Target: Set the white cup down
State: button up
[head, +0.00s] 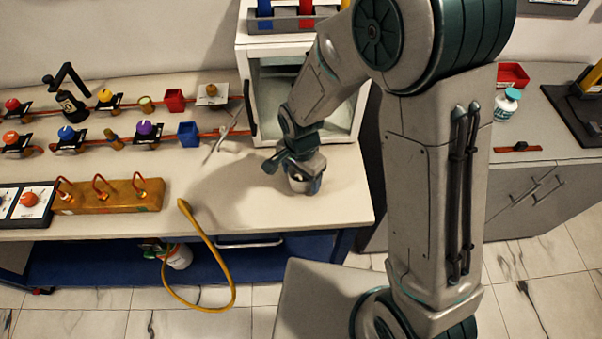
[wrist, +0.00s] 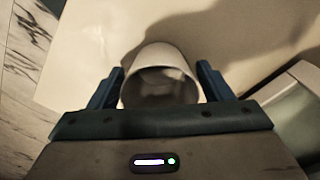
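The white cup (wrist: 160,57) is between the two fingers of my gripper (wrist: 160,68) in the wrist view, its open mouth toward the camera. The fingers lie close against its sides, and I take the gripper as shut on it. In the head view my gripper (head: 302,172) is low over the right front part of the workbench (head: 345,205). Only a small part of the cup (head: 298,185) shows there, behind the fingers. I cannot tell whether its base touches the bench top.
A white cabinet with a glass front (head: 262,95) stands just behind the gripper. A wooden block with red hooks (head: 108,197) and a yellow hose (head: 222,250) are to the left. The bench top around the cup is bare, and its right edge is near.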

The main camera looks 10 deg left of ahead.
notch_tip(320, 180, up, 12)
jog(key=shift+r, duration=0.25)
dwell(0.5)
